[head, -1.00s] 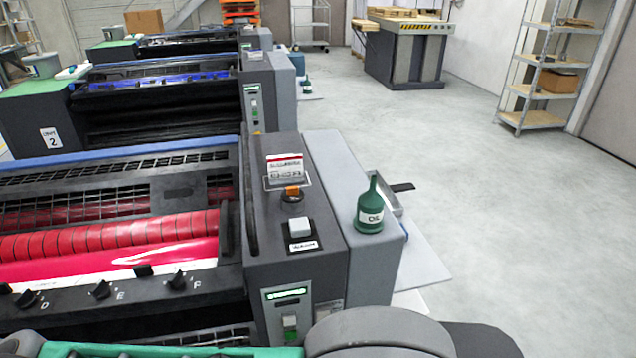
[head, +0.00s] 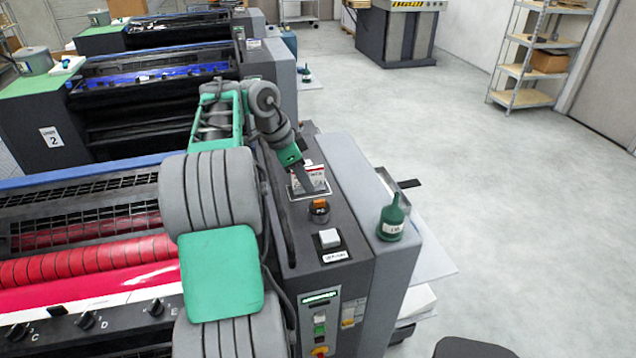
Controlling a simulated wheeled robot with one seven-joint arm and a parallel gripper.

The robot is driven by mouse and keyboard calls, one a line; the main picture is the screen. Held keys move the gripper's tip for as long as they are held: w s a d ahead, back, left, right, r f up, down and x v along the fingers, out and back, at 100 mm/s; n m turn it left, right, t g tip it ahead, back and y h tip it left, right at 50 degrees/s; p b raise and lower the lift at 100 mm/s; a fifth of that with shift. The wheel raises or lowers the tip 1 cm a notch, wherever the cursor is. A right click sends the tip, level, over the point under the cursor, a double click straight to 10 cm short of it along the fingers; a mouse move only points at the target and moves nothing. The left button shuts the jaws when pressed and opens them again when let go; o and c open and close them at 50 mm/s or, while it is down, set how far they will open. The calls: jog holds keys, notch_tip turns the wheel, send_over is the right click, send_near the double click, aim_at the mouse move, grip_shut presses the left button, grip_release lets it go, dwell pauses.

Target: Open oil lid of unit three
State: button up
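The nearest press unit, with red ink rollers, has a dark grey side housing (head: 335,270). The unit behind it carries a label reading 2; no number shows on the near one. On top of the housing is a round dark cap (head: 319,212) with an orange part, which looks like the oil lid. A white and red card (head: 312,179) stands behind it. My gripper (head: 304,188) points down at the card, just behind and left of the cap, apart from it. Its fingers look like one dark shape, so opening cannot be told. My arm hides part of the rollers.
A white square button (head: 329,238) sits in front of the cap. A green oil bottle (head: 392,218) stands on the lighter ledge to the right. A control panel (head: 320,325) is on the housing's front. Open floor (head: 480,180) lies to the right.

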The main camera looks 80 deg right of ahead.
aim_at(319, 201)
jog(key=b+x, duration=0.1)
jog(key=x, duration=0.7)
jog(key=shift+s+r, duration=0.1)
jog(key=shift+s, duration=0.05)
jog(key=shift+c, duration=0.5)
jog(key=shift+d, duration=0.1)
grip_shut()
